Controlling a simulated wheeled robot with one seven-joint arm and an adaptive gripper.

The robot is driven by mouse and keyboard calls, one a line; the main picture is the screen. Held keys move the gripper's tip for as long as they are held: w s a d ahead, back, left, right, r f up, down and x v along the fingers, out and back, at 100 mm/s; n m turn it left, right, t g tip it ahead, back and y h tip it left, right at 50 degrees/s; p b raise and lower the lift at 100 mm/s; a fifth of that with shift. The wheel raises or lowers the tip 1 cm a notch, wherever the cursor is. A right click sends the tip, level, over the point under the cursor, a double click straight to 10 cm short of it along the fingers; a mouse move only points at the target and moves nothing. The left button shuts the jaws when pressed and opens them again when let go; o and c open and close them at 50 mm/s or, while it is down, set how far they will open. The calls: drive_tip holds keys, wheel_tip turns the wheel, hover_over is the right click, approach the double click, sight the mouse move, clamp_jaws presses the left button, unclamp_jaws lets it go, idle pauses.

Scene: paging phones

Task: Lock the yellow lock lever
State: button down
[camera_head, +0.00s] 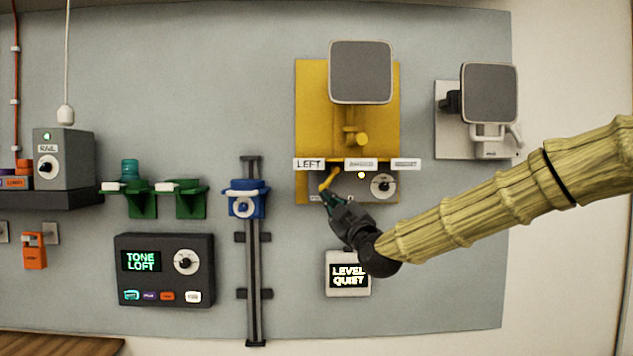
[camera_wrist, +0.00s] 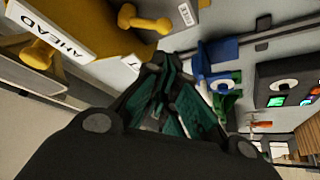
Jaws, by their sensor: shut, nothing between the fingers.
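The yellow lock lever (camera_head: 327,181) is a short slanted yellow bar low on the left of the yellow-backed panel (camera_head: 310,115), just under the LEFT label (camera_head: 308,164). It seems to be the yellow bar with rounded ends (camera_wrist: 145,20) at the top of the wrist view. My gripper (camera_head: 328,199) is shut and empty, its tips just below the lever in the head view. In the wrist view the closed dark fingers (camera_wrist: 165,70) are below and apart from the yellow bar. I cannot tell whether they touch the lever in depth.
A dial (camera_head: 383,185) sits right of the lever, and a grey screen (camera_head: 361,72) juts out above. A blue slider (camera_head: 244,199) on a vertical rail stands left. A LEVEL QUIET display (camera_head: 348,275) lies below my gripper. A white-backed unit (camera_head: 450,135) is at right.

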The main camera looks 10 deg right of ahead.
sight(329, 179)
drive_tip(key=shift+r, duration=0.3)
drive_tip(key=shift+p+x, duration=2.55)
drive_tip(key=shift+x, duration=2.45)
drive_tip(key=shift+w, duration=0.1)
